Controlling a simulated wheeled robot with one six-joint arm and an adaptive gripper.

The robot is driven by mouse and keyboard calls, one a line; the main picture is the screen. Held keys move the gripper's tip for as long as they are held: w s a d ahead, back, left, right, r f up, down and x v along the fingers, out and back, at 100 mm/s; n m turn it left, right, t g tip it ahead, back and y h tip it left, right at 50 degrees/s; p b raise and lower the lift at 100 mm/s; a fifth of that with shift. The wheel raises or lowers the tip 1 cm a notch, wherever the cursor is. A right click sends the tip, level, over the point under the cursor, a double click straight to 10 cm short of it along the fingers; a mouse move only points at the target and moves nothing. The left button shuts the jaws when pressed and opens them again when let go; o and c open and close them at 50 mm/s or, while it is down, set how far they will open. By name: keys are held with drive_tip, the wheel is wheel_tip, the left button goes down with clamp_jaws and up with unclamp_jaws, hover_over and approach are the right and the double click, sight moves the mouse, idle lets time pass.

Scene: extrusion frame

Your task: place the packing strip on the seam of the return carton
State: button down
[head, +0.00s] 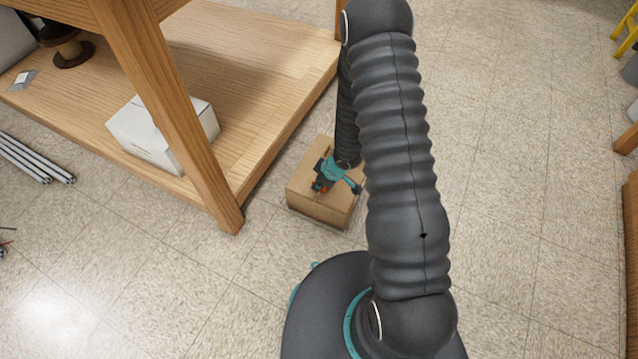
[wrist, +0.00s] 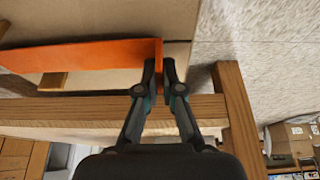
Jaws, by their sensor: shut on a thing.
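The return carton (head: 316,205) is a closed brown box on the floor beside the bench leg. My gripper (head: 337,180) is over its top in the head view, where my arm hides part of the carton. In the wrist view my gripper (wrist: 159,72) is shut on one end of the packing strip (wrist: 85,56), a flat orange band. The strip runs left from the fingertips, in front of a tan cardboard surface (wrist: 100,20). I cannot tell whether the strip touches the carton. Only a small orange bit shows in the head view, and the seam is not clear.
A wooden bench (head: 265,50) with a thick leg (head: 180,110) stands just left of the carton. A white box (head: 150,135) and a brown spool (head: 68,48) are on its low shelf. Metal bars (head: 35,160) lie on the floor at left.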

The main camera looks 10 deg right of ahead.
drive_tip(key=shift+f+b, duration=0.5)
drive_tip(key=shift+f, duration=0.15)
drive_tip(key=c, duration=1.2)
unclamp_jaws()
drive_tip(key=shift+c, duration=0.2)
drive_tip(key=shift+r, duration=0.2)
drive_tip(key=v, duration=1.1)
drive_tip(key=shift+d+r, duration=0.15)
drive_tip(key=shift+r, duration=0.2)
